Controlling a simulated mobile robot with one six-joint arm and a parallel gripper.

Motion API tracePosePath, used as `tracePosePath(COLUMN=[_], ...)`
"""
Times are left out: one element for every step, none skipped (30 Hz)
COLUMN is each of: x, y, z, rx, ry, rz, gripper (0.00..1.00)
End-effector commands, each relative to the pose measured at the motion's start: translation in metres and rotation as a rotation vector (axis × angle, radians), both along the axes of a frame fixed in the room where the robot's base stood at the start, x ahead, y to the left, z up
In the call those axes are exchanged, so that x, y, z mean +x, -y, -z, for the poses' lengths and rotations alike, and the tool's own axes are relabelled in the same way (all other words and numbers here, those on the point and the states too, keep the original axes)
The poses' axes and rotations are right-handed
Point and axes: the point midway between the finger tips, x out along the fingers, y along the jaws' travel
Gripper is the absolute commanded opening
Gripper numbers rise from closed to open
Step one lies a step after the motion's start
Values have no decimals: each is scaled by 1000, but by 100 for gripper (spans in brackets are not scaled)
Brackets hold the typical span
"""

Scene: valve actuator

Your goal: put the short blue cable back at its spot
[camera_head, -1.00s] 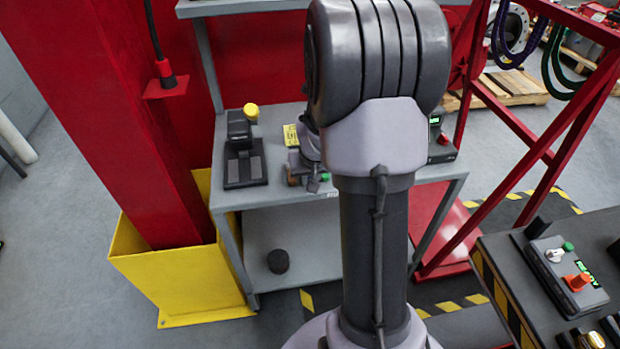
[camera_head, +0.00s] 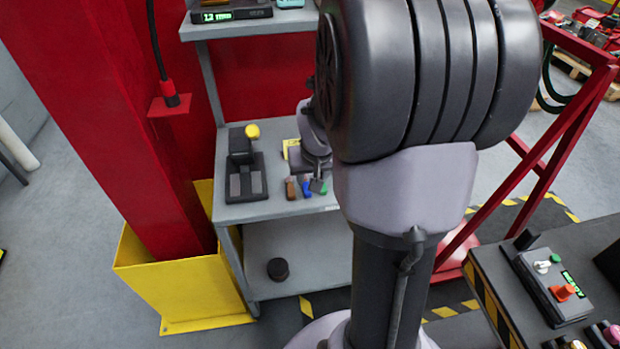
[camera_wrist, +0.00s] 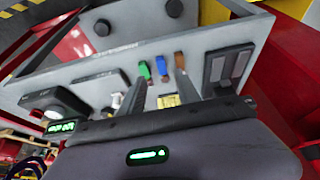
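No short blue cable can be made out for certain in the current frames. In the wrist view, my gripper (camera_wrist: 157,82) has its two fingers apart, with nothing visibly held between them. Beyond the fingers, a green piece (camera_wrist: 144,69), a blue piece (camera_wrist: 163,72) and a brown piece (camera_wrist: 180,60) lie in a row on the grey shelf (camera_wrist: 215,37).
A black device with a yellow knob (camera_head: 252,132) stands on the shelf. A dark green cable (camera_head: 549,85) hangs by the red frame (camera_head: 575,130) at right. A control bench (camera_head: 500,290) with a grey control box (camera_head: 550,290) is at lower right. A yellow-based red column (camera_head: 150,130) is at left.

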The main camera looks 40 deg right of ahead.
Motion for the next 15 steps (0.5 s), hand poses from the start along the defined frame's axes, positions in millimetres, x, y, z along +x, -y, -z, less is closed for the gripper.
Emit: tracePosePath(x=[-2,-2,-3,-3,-3,-3,-2,-2,-3,-4,-9,-19,-30,-42,-61], y=[-1,-1,-2,-2,-2,-4,-9,-18,-38,-59,-83,-118,-144,-169,-198], z=[-6,-7,-8,-8,-8,-9,-13,-20,-35,-49,-64,-83,-95,-105,-116], rx=[0,0,0,0,0,1,1,5,14,25,41,67,91,115,150], ry=[0,0,0,0,0,2,6,14,31,48,66,90,107,122,138], rz=[0,0,-1,-1,-1,-2,-6,-11,-26,-40,-55,-80,-99,-118,-144], gripper=[39,39,39,39,39,39,39,39,39,39,39,39,39,39,39])
